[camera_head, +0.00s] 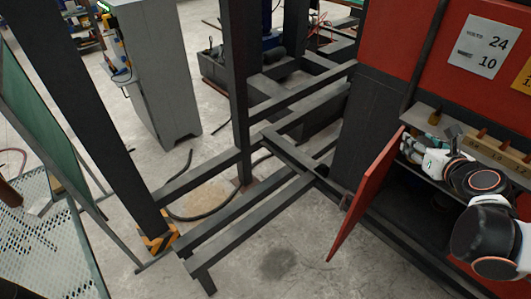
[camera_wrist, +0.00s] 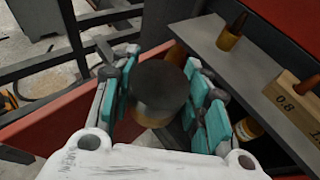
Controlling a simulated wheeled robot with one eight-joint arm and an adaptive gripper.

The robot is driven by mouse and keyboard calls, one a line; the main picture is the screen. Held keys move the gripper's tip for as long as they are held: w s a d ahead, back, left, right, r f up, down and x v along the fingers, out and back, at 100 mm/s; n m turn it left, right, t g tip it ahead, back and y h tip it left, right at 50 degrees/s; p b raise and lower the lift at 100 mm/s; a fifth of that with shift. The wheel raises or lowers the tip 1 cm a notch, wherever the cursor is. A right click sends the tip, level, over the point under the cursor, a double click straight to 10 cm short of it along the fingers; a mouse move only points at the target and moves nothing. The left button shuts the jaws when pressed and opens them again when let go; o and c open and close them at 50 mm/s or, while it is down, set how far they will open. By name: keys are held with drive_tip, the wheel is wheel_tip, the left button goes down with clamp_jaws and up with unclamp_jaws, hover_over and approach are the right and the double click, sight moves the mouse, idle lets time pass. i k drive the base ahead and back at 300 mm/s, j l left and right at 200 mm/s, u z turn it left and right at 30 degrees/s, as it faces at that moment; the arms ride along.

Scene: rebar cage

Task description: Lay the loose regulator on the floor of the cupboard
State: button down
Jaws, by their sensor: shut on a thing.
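My gripper (camera_head: 410,148) is at the front of the red cupboard, above its open door (camera_head: 367,200), just at the edge of the grey shelf. In the wrist view its teal-padded fingers (camera_wrist: 157,92) are shut on a round thing with a dark flat top and a tan side, which I take to be the regulator (camera_wrist: 158,88). The regulator cannot be made out in the head view. The cupboard's dark inside (camera_head: 408,210) shows below the shelf, partly behind my arm; its floor is mostly in shadow or hidden.
A grey shelf (camera_wrist: 205,45) holds a small amber bottle (camera_wrist: 231,35) and a wooden block with numbers (camera_head: 500,153). Another amber bottle (camera_wrist: 247,130) shows lower down in the wrist view. Dark steel frame bars (camera_head: 270,210) stand left of the door.

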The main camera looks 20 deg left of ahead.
sight(427, 219)
drive_tip(key=i+j+u, duration=0.1)
drive_tip(key=u, duration=0.35)
drive_tip(key=i+j+u, duration=0.1)
drive_tip(key=u, duration=0.35)
drive_tip(key=i+j+u, duration=0.1)
drive_tip(key=u, duration=0.4)
drive_tip(key=i+u, duration=0.15)
drive_tip(key=u, duration=0.3)
drive_tip(key=i+u, duration=0.1)
drive_tip(key=u, duration=0.35)
drive_tip(key=i+l+u, duration=0.1)
drive_tip(key=u, duration=0.35)
drive_tip(key=i+l+u, duration=0.1)
drive_tip(key=u, duration=0.35)
